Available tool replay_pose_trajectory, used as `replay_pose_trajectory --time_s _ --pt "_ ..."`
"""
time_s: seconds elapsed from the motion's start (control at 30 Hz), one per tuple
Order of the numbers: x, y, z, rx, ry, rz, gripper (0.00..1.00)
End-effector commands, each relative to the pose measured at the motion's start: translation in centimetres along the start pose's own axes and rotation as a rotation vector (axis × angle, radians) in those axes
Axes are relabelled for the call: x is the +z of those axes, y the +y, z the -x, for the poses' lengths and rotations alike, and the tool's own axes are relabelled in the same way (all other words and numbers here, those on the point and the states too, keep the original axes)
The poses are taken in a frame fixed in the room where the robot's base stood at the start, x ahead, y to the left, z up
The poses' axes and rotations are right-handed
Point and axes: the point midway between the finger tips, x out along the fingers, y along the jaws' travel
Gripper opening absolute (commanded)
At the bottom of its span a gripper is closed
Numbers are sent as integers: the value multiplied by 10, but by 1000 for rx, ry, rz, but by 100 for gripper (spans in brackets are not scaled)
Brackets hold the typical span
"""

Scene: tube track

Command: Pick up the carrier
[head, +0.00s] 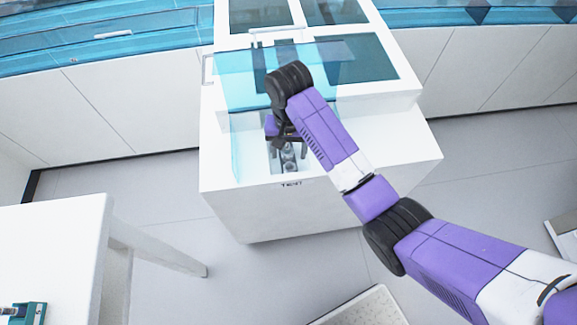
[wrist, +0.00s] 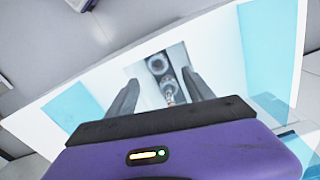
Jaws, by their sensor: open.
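A small grey carrier (head: 289,161) with round openings sits in a recess at the front of the white machine (head: 240,200). In the wrist view the carrier (wrist: 160,68) lies beyond my fingertips, with a small orange-tinted piece at its near end. My gripper (head: 288,143) is over the recess in the head view and hides part of the carrier. In the wrist view my gripper (wrist: 160,77) is open, one finger on each side of the carrier's line, with nothing held. I cannot tell how far the fingertips are above the carrier.
A raised clear blue cover (head: 245,75) stands close around my wrist. A white table (head: 60,240) with a teal item (head: 22,313) is at left. A pale bin (head: 360,310) is on the floor. White cabinets line the back, and open floor lies between.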

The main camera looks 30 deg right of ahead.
Motion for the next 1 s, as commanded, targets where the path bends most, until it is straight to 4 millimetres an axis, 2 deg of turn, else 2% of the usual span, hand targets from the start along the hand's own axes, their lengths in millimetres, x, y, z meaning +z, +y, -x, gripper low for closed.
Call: replay_pose_trajectory --time_s 0.5,0.8,0.83,1.0 --pt "5 4 -62 0 0 0 61" --pt "5 4 -68 -1 2 0 61" --pt "5 4 -68 -1 2 1 59" --pt "5 4 -68 -1 2 0 26"
